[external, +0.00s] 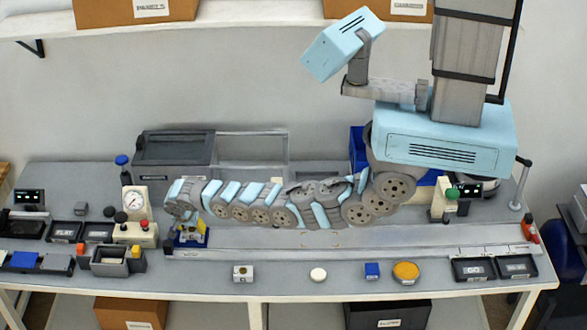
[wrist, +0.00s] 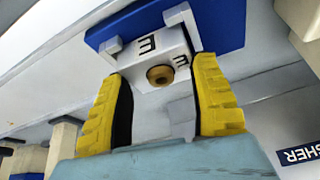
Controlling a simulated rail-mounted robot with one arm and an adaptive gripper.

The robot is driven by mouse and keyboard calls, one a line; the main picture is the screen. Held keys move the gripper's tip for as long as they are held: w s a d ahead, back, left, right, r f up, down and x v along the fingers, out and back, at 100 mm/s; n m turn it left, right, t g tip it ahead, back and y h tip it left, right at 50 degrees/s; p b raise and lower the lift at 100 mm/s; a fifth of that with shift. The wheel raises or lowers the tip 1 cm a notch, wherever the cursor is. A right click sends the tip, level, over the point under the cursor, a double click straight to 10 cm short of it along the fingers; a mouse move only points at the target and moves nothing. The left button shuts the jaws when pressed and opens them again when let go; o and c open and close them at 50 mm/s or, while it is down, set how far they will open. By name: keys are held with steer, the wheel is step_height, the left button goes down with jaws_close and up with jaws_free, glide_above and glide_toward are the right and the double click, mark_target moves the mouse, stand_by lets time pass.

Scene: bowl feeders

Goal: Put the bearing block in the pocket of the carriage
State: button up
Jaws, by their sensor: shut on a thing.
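My gripper (wrist: 165,100) has two yellow ribbed fingers, shut on the bearing block (wrist: 143,68), a pale block with black marks and a round brass bore. In the wrist view the block lies against the blue carriage (wrist: 222,22), between grey raised parts. I cannot tell whether it is fully seated in the pocket. In the external view, my gripper (external: 187,229) is low over the blue carriage (external: 204,242) at the left end of the rail, and hides most of the block there.
A similar pale block with a dark hole (external: 243,273) stands on the front of the table. A gauge with buttons (external: 134,202) stands close left of my gripper.

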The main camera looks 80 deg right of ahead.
steer(key=o, duration=1.2)
steer(key=shift+c, duration=0.2)
steer(key=shift+r, duration=0.1)
steer(key=shift+p+v, duration=0.55)
steer(key=shift+v, duration=0.55)
steer(key=v, duration=0.9)
steer(key=shift+r, duration=0.3)
